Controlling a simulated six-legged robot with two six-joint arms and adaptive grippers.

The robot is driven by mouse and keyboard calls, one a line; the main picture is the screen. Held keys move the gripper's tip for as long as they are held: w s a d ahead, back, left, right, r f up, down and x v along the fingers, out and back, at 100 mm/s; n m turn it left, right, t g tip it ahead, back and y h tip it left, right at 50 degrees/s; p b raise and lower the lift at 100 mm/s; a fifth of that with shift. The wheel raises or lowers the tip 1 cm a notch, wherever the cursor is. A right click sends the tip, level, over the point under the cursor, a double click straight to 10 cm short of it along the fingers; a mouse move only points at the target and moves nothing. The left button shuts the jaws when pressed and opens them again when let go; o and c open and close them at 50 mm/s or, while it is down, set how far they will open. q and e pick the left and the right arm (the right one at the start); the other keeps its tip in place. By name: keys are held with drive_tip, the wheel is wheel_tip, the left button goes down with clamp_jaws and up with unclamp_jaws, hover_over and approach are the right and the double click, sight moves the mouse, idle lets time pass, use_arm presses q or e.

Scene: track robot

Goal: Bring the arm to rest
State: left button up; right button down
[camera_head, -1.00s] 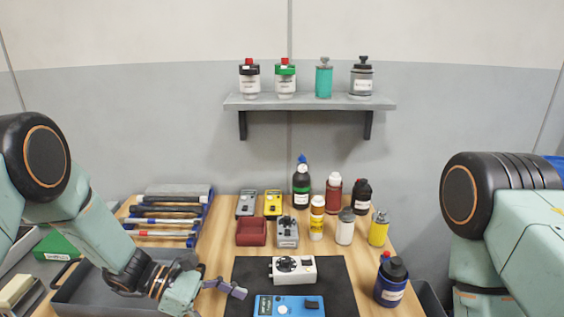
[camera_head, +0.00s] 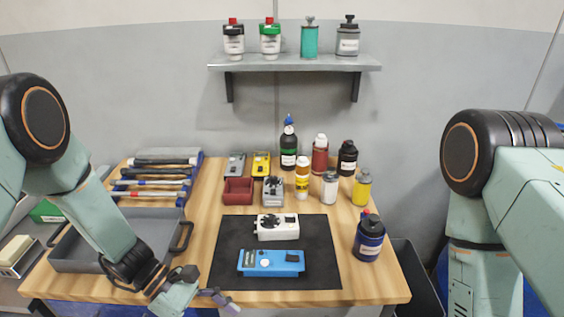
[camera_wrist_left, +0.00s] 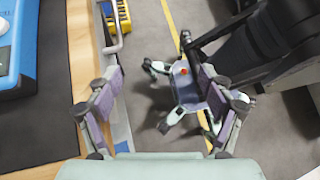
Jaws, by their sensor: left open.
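My left arm comes in from the left in the head view. Its gripper (camera_head: 212,291) is low in the picture, near the front edge of the wooden table (camera_head: 340,292) and left of the blue device's lower corner. In the left wrist view the two purple-padded fingers of this gripper (camera_wrist_left: 160,100) stand wide apart with nothing between them. The grey floor shows between and beyond them. My right arm shows at the right edge of the head view, but its gripper is out of view.
A black mat (camera_head: 225,262) holds a blue device (camera_head: 270,264) and a white device (camera_head: 278,228). A grey tray (camera_head: 90,262) lies at the left, close to my left arm. A dark blue bottle (camera_head: 369,240) stands right of the mat. Several bottles stand behind.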

use_arm(q)
drive_tip(key=shift+s+a+f+g+y, duration=0.35)
drive_tip(key=shift+s+a+f, duration=0.25)
drive_tip(key=shift+s+f, duration=0.25)
drive_tip(key=shift+w+a+f, duration=0.1)
drive_tip(key=shift+a+f, duration=0.05)
